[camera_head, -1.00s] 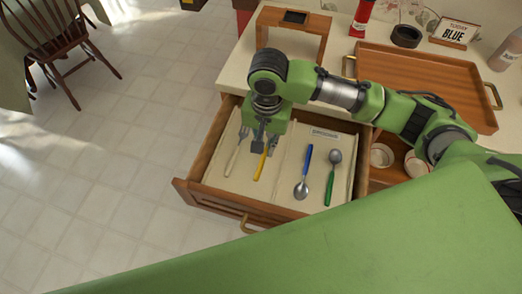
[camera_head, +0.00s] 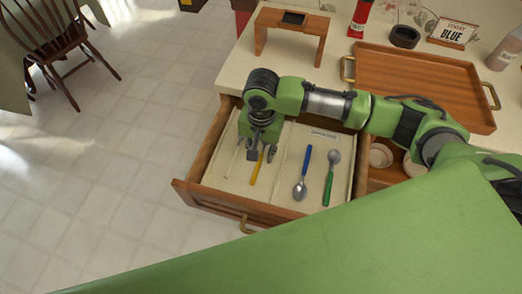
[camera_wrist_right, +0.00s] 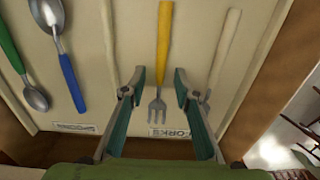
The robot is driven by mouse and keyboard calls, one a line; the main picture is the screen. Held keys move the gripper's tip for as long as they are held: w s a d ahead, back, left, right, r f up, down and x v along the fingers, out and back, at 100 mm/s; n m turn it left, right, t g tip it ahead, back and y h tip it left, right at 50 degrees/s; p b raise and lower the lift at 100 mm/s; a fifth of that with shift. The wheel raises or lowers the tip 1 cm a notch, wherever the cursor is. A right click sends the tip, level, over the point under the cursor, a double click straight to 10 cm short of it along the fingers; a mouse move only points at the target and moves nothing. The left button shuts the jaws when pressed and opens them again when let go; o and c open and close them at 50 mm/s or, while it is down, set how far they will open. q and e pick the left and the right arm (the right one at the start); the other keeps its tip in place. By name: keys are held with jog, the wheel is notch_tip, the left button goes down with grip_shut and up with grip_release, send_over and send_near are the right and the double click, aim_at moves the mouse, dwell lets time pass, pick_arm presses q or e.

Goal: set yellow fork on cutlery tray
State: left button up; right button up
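The yellow fork (camera_head: 256,172) lies in the open drawer, handle toward the drawer front. In the right wrist view, its yellow handle (camera_wrist_right: 164,35) and grey tines show. My right gripper (camera_head: 262,154) is over the tine end, pointing down. In the wrist view, its fingers (camera_wrist_right: 159,78) are open, one on each side of the fork, with clear gaps. A wooden tray (camera_head: 420,75) with metal handles sits on the counter, its visible floor empty. My left gripper is not in view.
A pale-handled fork (camera_wrist_right: 222,60) lies beside the yellow one, close to a gripper finger. Blue (camera_head: 302,180) and green (camera_head: 331,180) spoons lie across a divider. A wooden stand (camera_head: 292,20) and red bottle (camera_head: 361,18) are on the counter. Bowls sit right of the drawer.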

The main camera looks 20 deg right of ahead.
aim_at(261, 155)
dwell(0.3)
notch_tip(261, 155, up, 12)
jog(key=shift+r, duration=0.15)
dwell(0.7)
